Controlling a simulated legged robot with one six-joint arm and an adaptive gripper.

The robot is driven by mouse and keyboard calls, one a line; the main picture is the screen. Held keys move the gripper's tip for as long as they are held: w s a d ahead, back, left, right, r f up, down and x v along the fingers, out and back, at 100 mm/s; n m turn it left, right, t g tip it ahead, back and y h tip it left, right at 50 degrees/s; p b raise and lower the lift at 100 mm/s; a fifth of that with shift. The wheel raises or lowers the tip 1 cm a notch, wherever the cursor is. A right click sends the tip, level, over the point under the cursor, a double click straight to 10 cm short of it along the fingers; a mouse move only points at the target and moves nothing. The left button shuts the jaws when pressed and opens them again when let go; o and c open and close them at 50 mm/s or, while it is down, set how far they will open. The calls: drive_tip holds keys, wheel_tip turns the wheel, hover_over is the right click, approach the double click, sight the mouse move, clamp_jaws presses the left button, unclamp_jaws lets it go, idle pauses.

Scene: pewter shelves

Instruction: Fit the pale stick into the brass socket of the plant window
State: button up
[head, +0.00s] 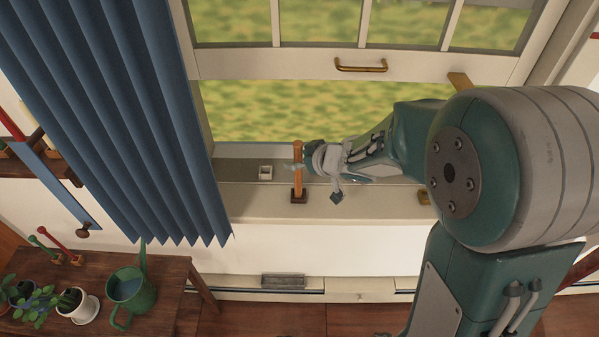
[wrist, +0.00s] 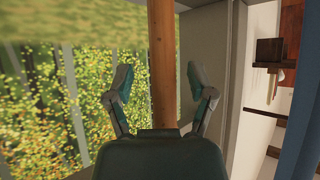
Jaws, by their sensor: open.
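An orange-brown wooden stick (head: 298,162) stands upright in a small dark base (head: 299,196) on the window sill. It is not clearly pale. My gripper (head: 308,167) is at the stick, coming from the right. In the wrist view, the stick (wrist: 164,50) runs between the two spread fingers of my gripper (wrist: 163,85), with a gap on each side. A small brass-coloured block (head: 424,197), perhaps the brass socket, sits on the sill to the right, partly hidden by my arm. A tan piece (head: 460,80) sits at the raised sash's lower edge.
A blue curtain (head: 130,120) hangs at the left. The raised sash (head: 300,65) has a brass handle (head: 361,66). A wooden table (head: 175,300) bears a green watering can (head: 130,295) and potted plants.

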drive_tip(key=shift+a, duration=0.2)
drive_tip(key=c, duration=0.9)
drive_tip(key=shift+a, duration=0.1)
clamp_jaws()
